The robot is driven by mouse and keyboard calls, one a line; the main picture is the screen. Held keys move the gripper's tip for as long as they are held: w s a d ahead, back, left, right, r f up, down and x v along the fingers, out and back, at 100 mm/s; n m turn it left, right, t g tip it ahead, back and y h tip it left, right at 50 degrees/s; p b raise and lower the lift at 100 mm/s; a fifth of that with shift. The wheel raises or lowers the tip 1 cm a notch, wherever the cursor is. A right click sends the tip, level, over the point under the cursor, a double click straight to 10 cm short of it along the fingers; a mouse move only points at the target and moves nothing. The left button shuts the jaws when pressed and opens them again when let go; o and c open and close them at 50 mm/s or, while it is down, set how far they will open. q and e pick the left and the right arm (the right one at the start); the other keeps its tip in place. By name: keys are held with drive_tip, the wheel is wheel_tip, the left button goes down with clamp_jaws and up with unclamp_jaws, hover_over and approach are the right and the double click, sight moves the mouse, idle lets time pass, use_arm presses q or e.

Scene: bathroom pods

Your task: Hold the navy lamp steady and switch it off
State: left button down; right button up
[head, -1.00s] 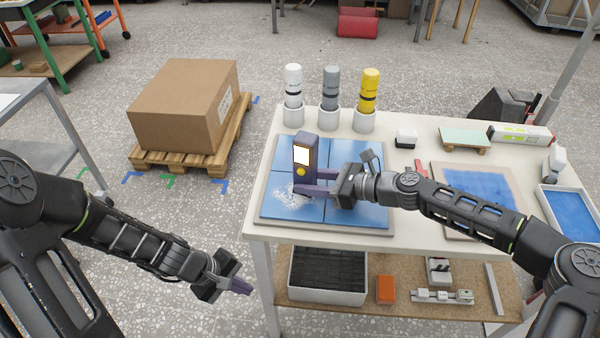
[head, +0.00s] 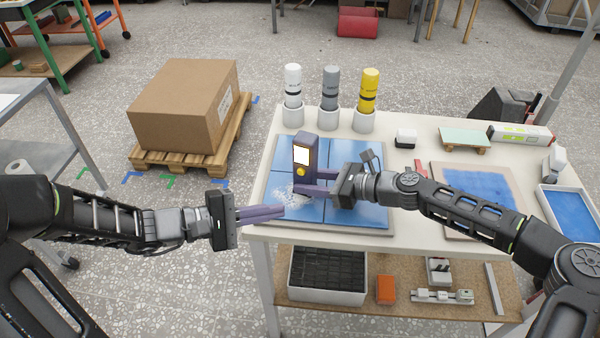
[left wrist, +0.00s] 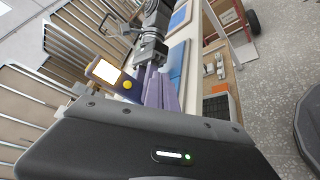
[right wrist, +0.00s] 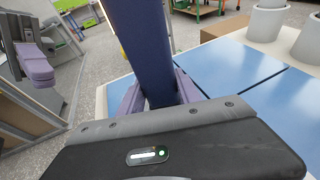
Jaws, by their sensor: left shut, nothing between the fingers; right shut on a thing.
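The navy lamp (head: 305,153) stands upright on the blue tiled panel (head: 345,207). It has a lit whitish panel and a round yellow button (head: 300,171) on its face. In the left wrist view the lamp (left wrist: 110,77) also shows its lit panel and the button (left wrist: 127,85). My right gripper (head: 318,182) is shut on the lamp's lower body from the right; the right wrist view shows the navy body (right wrist: 145,50) between the fingers. My left gripper (head: 282,212) is shut and empty, at the table's left edge, below and left of the lamp, not touching it.
White, grey and yellow bottles (head: 331,90) stand in holders behind the panel. A cardboard box (head: 180,105) on a pallet is on the floor at left. The lower shelf holds a bin (head: 325,290) and an orange block (head: 386,289). A blue-topped board (head: 480,190) lies at right.

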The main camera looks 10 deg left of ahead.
use_arm(q)
drive_tip(key=shift+w, duration=0.1)
approach(311, 176)
drive_tip(key=shift+s+x, duration=0.2)
drive_tip(key=shift+x, duration=0.85)
drive_tip(key=shift+s+x, duration=0.2)
drive_tip(key=shift+x, duration=0.85)
drive_tip(key=shift+d+f, duration=0.1)
drive_tip(key=shift+d, duration=0.15)
drive_tip(key=shift+w+d, duration=0.1)
drive_tip(key=shift+w, duration=0.55)
idle(0.6)
drive_tip(key=shift+s, duration=0.1)
use_arm(e)
drive_tip(key=shift+s, duration=0.1)
use_arm(q)
drive_tip(key=shift+s, duration=0.6)
drive_tip(key=shift+a, duration=0.2)
